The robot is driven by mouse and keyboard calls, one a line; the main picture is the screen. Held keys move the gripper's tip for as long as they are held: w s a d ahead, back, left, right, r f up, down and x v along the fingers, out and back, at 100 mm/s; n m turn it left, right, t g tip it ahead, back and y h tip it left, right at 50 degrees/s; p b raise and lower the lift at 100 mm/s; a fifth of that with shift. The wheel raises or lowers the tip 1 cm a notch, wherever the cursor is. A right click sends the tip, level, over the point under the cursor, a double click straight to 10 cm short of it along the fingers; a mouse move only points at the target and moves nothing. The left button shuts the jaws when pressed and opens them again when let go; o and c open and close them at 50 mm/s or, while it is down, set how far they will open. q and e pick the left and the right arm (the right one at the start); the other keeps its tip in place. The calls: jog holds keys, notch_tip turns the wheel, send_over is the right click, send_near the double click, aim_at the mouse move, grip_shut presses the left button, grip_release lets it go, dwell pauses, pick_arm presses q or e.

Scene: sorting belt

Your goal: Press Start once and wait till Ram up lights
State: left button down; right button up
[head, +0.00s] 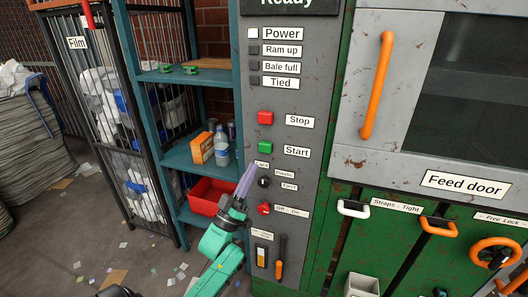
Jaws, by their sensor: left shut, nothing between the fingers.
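The green Start button (264,151) is on the grey control panel (308,95), below the red Stop button (265,118). The Ram up lamp (253,50) is dark. The Power lamp (253,33) above it is white and looks lit. The display (290,3) at the top reads "Ready". My left gripper (247,172), with pale purple fingers, is shut and empty. In the picture its tips are below and left of the Start button, beside the selector knob (264,182). I cannot tell its distance from the panel. My right gripper is not in view.
A teal shelf (195,77) with a bottle (221,147), an orange box (201,148) and a red bin (208,195) stands left of the panel. A red switch (264,208) and an orange-handled lever (280,268) are lower on the panel. The feed door (375,85) is right.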

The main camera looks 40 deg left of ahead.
aim_at(265, 147)
pick_arm(q)
jog(key=w+a+b, duration=0.2)
jog(key=w+b, duration=0.2)
jog(key=w, duration=0.2)
jog(key=shift+w+a, duration=0.2)
jog(key=shift+w, duration=0.2)
jog(key=shift+w, duration=0.1)
dwell(1.5)
jog(key=shift+w+a+b, duration=0.15)
jog(key=shift+w+b, duration=0.15)
jog(key=shift+b, duration=0.15)
